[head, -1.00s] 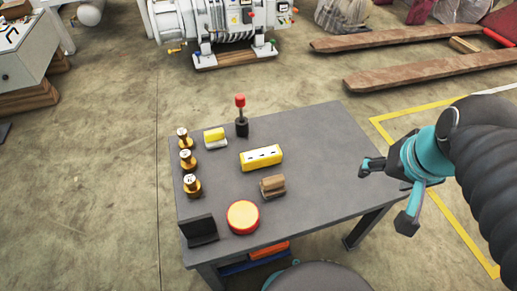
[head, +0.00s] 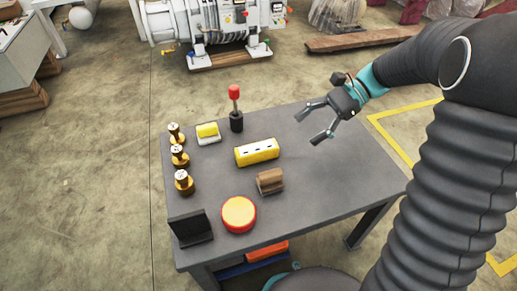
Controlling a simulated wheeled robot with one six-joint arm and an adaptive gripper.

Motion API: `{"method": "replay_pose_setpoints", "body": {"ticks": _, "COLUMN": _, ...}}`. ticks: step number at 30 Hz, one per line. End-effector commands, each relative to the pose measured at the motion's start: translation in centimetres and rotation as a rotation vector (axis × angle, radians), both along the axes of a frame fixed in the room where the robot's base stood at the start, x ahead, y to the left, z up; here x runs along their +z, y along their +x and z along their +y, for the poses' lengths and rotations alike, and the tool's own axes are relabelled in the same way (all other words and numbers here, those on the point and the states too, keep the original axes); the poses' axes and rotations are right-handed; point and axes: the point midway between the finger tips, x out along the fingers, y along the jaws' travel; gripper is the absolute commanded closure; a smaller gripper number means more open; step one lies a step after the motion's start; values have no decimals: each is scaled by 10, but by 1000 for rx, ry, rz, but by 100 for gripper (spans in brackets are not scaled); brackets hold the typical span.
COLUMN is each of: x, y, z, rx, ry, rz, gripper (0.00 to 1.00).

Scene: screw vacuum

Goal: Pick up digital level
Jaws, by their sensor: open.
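The digital level is probably the yellow block-shaped device (head: 257,152) with small dark marks on top, lying near the middle of the grey table. A smaller yellow piece on a light base (head: 208,132) lies to its left; I cannot tell for sure which of the two is the level. My gripper (head: 308,127) is open and empty. Its fingers point left and down, above the table's back right part, to the right of the larger yellow device and apart from it.
On the table (head: 335,190) stand a red-topped black post (head: 236,110), several brass pieces (head: 179,156), a brown block (head: 270,181), a red-rimmed yellow disc (head: 239,214) and a black angled stand (head: 190,229). The table's right part is clear. A white machine (head: 205,25) stands behind.

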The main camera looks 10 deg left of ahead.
Motion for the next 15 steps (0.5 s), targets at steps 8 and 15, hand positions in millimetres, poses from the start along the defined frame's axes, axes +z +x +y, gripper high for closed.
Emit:
{"method": "replay_pose_setpoints", "body": {"ticks": 8, "x": -31, "y": 32, "z": 14, "rx": -58, "ry": 96, "rz": 197, "gripper": 29}}
{"method": "replay_pose_setpoints", "body": {"ticks": 15, "x": -42, "y": 27, "z": 31, "rx": -64, "ry": 110, "rz": 226, "gripper": 29}}
